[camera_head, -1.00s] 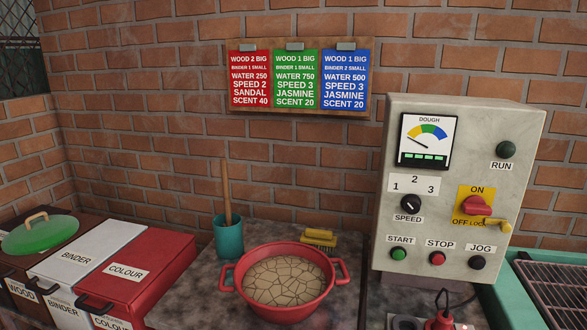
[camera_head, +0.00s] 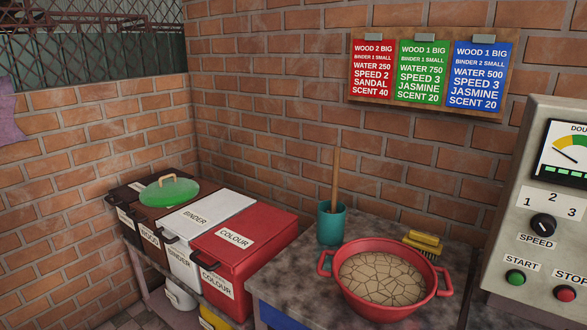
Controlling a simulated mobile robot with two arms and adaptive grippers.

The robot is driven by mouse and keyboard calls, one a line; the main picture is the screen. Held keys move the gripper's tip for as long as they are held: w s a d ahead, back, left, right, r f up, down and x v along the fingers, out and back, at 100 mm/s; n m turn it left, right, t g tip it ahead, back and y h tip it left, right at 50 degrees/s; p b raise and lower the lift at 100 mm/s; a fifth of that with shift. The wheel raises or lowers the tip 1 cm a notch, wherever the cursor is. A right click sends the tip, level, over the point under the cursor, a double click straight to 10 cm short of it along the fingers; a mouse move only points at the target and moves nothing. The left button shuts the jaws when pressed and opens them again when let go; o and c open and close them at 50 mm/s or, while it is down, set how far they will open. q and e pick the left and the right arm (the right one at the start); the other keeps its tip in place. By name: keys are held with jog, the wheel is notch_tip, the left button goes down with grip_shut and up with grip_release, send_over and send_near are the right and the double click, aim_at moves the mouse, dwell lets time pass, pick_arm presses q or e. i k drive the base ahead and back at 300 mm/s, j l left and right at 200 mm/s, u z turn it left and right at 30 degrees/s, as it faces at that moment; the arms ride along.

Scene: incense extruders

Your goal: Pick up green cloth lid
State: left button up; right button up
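The green lid (camera_head: 170,193) is a round, shallow dome with a tan loop handle on top. Neither of my grippers shows in the head view.
Right of the lid stand the white binder bin (camera_head: 195,219) and the red colour bin (camera_head: 265,222). A stone-topped table holds a red basin (camera_head: 347,294) of cracked dough, a teal cup (camera_head: 331,228) with a stick, and a yellow brush (camera_head: 422,241). A control panel (camera_head: 545,190) stands at right.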

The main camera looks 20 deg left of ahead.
aim_at(168, 192)
jog(key=u, duration=1.4)
jog(key=i+j+z, duration=0.1)
jog(key=i+z, duration=0.3)
jog(key=i, duration=0.4)
